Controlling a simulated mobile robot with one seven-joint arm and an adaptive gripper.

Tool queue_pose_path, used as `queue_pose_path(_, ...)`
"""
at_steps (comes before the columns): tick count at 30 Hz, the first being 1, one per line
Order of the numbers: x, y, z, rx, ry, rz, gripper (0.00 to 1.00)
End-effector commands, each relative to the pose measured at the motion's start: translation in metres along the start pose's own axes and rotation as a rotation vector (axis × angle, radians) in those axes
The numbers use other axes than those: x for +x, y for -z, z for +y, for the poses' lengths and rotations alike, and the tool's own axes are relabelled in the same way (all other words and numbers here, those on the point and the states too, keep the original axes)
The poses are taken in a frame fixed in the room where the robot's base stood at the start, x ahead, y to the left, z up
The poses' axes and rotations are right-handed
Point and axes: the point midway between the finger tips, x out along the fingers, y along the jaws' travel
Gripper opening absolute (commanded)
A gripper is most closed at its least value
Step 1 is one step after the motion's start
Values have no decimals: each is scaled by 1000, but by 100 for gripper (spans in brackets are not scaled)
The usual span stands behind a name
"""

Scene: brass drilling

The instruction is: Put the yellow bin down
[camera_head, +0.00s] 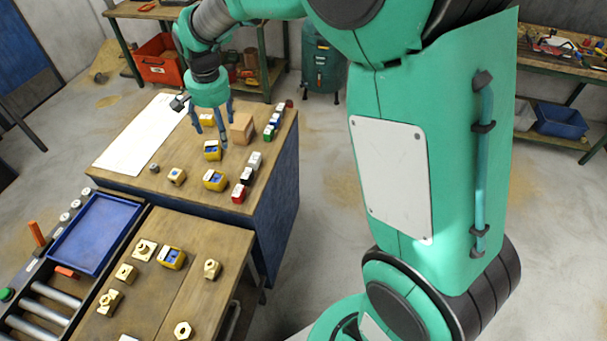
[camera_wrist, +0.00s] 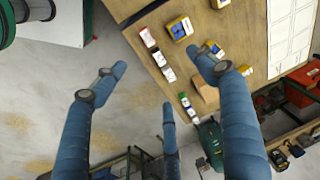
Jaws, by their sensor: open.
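Several small yellow bins with blue insides stand on the wooden-topped workbench (camera_head: 130,170). One yellow bin (camera_head: 212,151) stands right beside my gripper (camera_head: 217,136); in the wrist view this bin (camera_wrist: 215,47) shows partly behind one finger. A second yellow bin (camera_head: 215,180) stands nearer the front edge, also in the wrist view (camera_wrist: 180,27). A smaller one (camera_head: 176,177) stands to its left, and another (camera_head: 206,120) sits farther back. My gripper's fingers are spread, pointing down over the bench, with nothing between them (camera_wrist: 160,78). Whether a fingertip touches a bin I cannot tell.
A cardboard-coloured block (camera_head: 242,128) stands close to the fingers. Red (camera_head: 239,193) and dark small boxes line the bench's right side. A white sheet (camera_head: 138,137) lies on the left. The nearer table holds brass parts (camera_head: 212,269) and another yellow bin (camera_head: 171,258), beside a blue tray (camera_head: 95,234).

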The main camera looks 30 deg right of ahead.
Motion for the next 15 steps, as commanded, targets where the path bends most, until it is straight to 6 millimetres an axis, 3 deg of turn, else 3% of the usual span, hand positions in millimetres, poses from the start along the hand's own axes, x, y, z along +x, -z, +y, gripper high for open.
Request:
queue_pose_path(1,-16,-7,9,-18,9,14,72)
queue_pose_path(6,-57,-31,38,-85,31,50,72)
queue_pose_path(15,-114,-81,92,-207,61,120,72)
